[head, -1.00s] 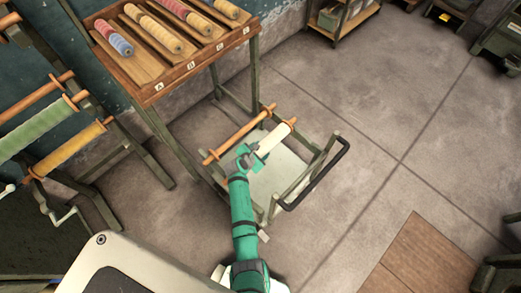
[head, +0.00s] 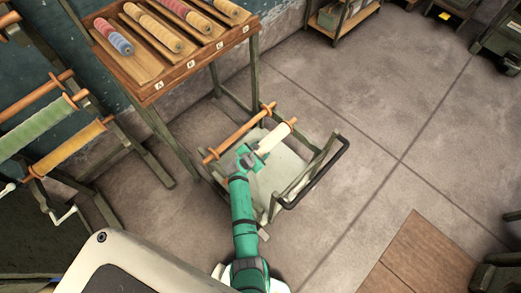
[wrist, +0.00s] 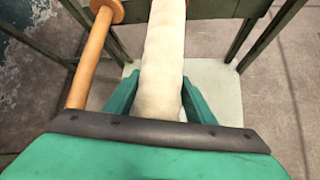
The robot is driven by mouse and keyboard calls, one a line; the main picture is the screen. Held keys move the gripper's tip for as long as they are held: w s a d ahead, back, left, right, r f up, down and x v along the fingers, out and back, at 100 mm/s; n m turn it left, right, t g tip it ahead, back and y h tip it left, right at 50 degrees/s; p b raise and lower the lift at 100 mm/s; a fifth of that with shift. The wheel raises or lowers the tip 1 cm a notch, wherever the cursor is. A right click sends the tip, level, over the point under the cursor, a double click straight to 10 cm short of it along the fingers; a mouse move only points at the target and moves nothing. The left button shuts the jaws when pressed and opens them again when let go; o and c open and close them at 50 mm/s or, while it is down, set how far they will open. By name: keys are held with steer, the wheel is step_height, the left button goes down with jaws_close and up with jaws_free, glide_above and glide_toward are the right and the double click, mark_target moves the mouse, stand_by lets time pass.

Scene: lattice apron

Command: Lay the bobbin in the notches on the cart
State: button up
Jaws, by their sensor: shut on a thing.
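The cream-wound bobbin (head: 272,140) with an orange end lies over the cart in the head view, and its cream roll (wrist: 163,55) runs up the middle of the wrist view. My gripper (head: 250,157) is shut on the bobbin near its lower-left part; in the wrist view my green fingers (wrist: 160,98) flank the roll. The cart (head: 290,172) has a pale deck, a green frame and a black handle. The notches are not clear, and I cannot tell whether the bobbin touches them.
A bare orange rod (head: 238,136) lies beside the bobbin on the left, close to my gripper. A wooden rack (head: 160,92) with several coloured bobbins stands at the upper left. A frame with green and yellow rolls (head: 40,130) is at the far left. The floor right of the cart is clear.

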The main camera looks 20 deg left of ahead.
steer(key=o, duration=1.5)
steer(key=shift+a, duration=0.1)
steer(key=shift+s, duration=0.1)
steer(key=v, duration=1)
steer(key=shift+s+r, duration=0.3)
steer(key=shift+a, duration=0.1)
